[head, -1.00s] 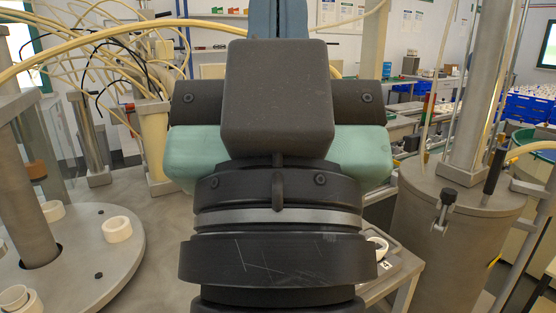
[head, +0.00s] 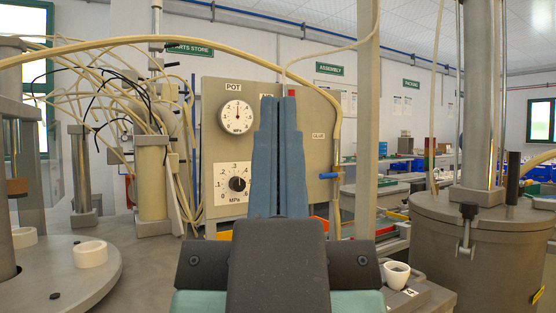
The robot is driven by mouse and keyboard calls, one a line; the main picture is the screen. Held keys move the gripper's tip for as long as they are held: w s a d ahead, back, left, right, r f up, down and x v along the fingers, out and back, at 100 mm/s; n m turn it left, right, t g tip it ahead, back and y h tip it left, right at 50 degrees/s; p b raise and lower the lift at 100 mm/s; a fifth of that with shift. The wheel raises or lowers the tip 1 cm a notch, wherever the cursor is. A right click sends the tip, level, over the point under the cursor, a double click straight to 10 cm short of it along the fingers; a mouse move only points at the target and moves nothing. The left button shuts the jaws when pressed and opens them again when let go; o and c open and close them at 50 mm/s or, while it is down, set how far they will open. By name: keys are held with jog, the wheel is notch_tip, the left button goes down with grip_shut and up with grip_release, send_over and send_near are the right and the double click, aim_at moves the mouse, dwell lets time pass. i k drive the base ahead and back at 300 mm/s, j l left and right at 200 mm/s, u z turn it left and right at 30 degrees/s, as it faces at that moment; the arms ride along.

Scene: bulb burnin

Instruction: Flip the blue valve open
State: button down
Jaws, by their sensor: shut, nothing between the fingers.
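A small blue lever (head: 328,176), which looks like the blue valve's handle, sticks out level at the right edge of the grey panel (head: 262,90), below the GLUE label. The tan hose runs down just beside it. My gripper (head: 278,98) points up in front of the panel's middle, its blue-grey fingers close together with nothing between them. It is left of the blue lever, and I see no contact with it. The fingers hide the panel's middle, including most of a label and whatever lies below it.
The panel carries a POT gauge (head: 237,117) and a dial (head: 237,184) on its left. A tan hose (head: 336,110) arches over the panel, and a grey post (head: 367,130) stands to its right. A white cup (head: 396,274) is at lower right, and a large metal tank (head: 455,250) stands farther right.

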aim_at(332, 175)
jog(key=i+l+z, duration=0.1)
jog(key=i+z, duration=0.25)
jog(key=i, duration=0.2)
jog(key=i+z, duration=0.4)
jog(key=i+j, duration=0.05)
jog(key=i, duration=0.05)
